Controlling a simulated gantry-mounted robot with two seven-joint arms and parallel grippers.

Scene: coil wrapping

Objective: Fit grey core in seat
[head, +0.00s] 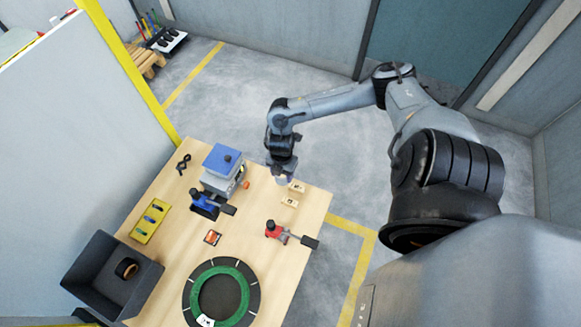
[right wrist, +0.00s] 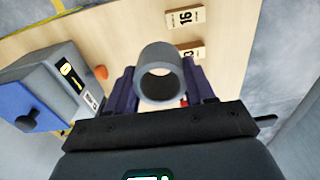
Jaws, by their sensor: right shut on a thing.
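My right gripper (head: 282,170) is shut on the grey core (head: 282,179), a short hollow cylinder. It holds the core above the table's back right part, beside the labelled blocks and right of the grey machine with the blue top (head: 222,166). In the right wrist view the core (right wrist: 160,51) sits between the two dark fingers (right wrist: 162,95), its open end facing the camera. I cannot make out which part is the seat. My left gripper is not in view.
Two labelled wooden blocks (head: 297,187) lie near the table's right edge. A blue clamp (head: 204,204), a red clamp (head: 277,230), a yellow tray (head: 143,232), a dark bin (head: 87,257) and a round black fixture with a green ring (head: 190,292) occupy the rest. Bare wood (head: 262,205) lies between the clamps.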

